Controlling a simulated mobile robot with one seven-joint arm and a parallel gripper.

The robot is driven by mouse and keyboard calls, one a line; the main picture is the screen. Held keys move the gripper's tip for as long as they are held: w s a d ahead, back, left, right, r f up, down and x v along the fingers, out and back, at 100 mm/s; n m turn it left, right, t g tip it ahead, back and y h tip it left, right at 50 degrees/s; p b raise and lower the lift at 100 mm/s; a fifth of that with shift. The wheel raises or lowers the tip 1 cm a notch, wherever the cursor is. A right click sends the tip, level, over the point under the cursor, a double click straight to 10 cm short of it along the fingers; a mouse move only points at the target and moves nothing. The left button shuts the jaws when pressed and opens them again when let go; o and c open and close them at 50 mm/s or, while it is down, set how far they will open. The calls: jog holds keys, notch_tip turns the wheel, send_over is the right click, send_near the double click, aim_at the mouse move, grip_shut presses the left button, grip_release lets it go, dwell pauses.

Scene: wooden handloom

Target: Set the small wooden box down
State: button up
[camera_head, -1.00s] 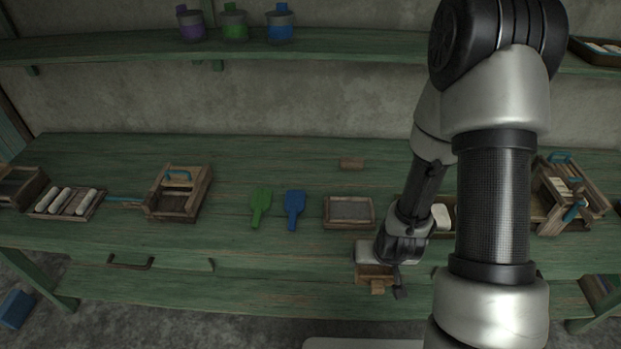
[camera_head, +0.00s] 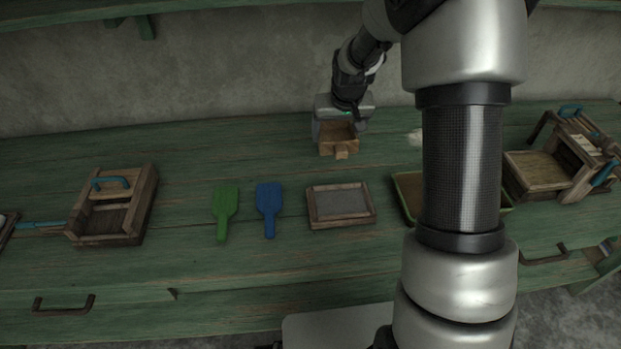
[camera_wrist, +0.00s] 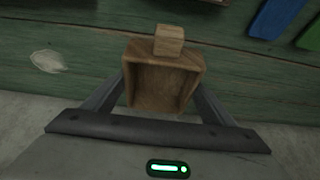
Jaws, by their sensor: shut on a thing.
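The small wooden box (camera_head: 338,132) is an open brown box with a block-like knob on its near side. My gripper (camera_head: 340,128) is shut on it, over the back part of the green worktop (camera_head: 230,150), behind the framed grey tray. In the wrist view the box (camera_wrist: 163,85) sits between the two fingers (camera_wrist: 163,98), its hollow open to the camera and its knob (camera_wrist: 169,40) towards the top. I cannot tell whether its underside touches the worktop.
Green (camera_head: 225,208) and blue (camera_head: 268,205) paddles lie left of the framed tray (camera_head: 340,220). A handled wooden box (camera_head: 112,205) stands at left, a wooden frame piece (camera_head: 560,165) at right. A pale patch (camera_head: 415,136) is right of my gripper. My arm hides part of a yellowish tray (camera_head: 405,195).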

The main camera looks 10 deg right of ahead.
notch_tip(320, 180, down, 10)
jog(key=shift+r+b, duration=0.15)
jog(key=shift+b, duration=0.5)
jog(key=o, duration=1.1)
